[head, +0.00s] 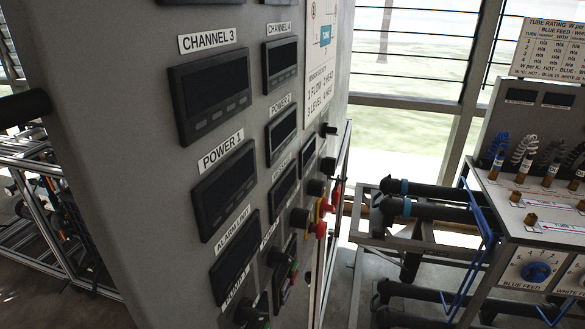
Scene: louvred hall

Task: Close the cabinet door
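A large grey panel (130,150) fills the left and middle of the head view, close to me and seen at a slant. I take it as the cabinet door, but cannot tell whether it is open or shut. It carries dark displays with labels such as CHANNEL 3 (213,38) and POWER 1 (221,150). A red and yellow switch (318,217) and several black knobs stick out near its far right edge. A thin metal edge (333,210) runs upright beyond it. No handle is clear to me. Neither of my grippers is in view.
A bench (520,215) with pegs, coiled leads and a blue knob (535,271) stands at the right. Dark pipes (430,211) reach from it toward the panel. A metal frame (40,190) and a dark cylinder (22,107) are at the left. Louvred windows stand behind.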

